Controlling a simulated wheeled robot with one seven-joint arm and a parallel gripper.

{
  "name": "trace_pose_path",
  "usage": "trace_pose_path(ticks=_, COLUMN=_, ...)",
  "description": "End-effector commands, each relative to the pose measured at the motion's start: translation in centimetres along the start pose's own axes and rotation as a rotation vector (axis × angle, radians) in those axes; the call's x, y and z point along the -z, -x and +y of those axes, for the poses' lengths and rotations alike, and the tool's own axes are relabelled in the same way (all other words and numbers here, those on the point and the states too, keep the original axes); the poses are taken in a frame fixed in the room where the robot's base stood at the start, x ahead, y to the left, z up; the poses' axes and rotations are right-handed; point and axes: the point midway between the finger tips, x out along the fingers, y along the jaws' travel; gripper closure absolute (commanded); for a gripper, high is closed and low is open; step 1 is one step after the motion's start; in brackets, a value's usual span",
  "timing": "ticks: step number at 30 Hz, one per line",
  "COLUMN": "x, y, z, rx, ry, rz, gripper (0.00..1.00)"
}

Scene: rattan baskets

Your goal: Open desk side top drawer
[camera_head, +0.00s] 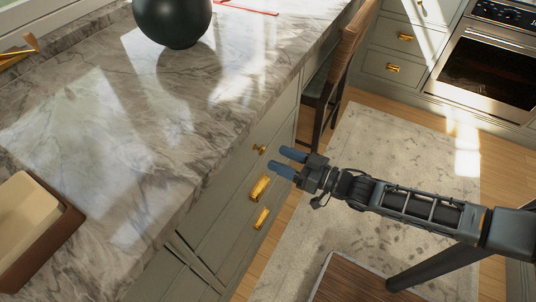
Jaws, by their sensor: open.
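The desk side has a stack of grey-green drawers under the marble top. The top drawer (253,132) looks shut and has a small brass knob (260,149). Below it are a brass cup pull (260,188) and another cup pull (262,217) on lower drawers. My gripper (283,163) has blue fingertips and is open and empty. In the picture it lies just right of the knob and the upper cup pull, with its fingers pointing left towards the drawer fronts. I see no contact with either handle, though the exact gap is hard to tell.
The marble counter (130,130) holds a dark round vase (173,20) and a brown tray (62,240) at left. An oven (490,65) is at the upper right. A pale rug (400,150) covers open floor.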

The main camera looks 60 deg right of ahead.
Motion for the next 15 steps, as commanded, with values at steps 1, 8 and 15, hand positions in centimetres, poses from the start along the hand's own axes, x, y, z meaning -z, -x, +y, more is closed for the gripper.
trace_pose_path(ticks=1, x=0.1, y=-0.9, z=-0.1, rx=0.002, ry=-0.001, rz=0.002, gripper=0.41)
trace_pose_path(ticks=8, x=0.1, y=-3.6, z=-0.1, rx=0.001, ry=0.001, rz=0.000, gripper=0.41)
trace_pose_path(ticks=15, x=0.0, y=-4.2, z=0.0, rx=0.000, ry=0.001, rz=-0.001, gripper=0.41)
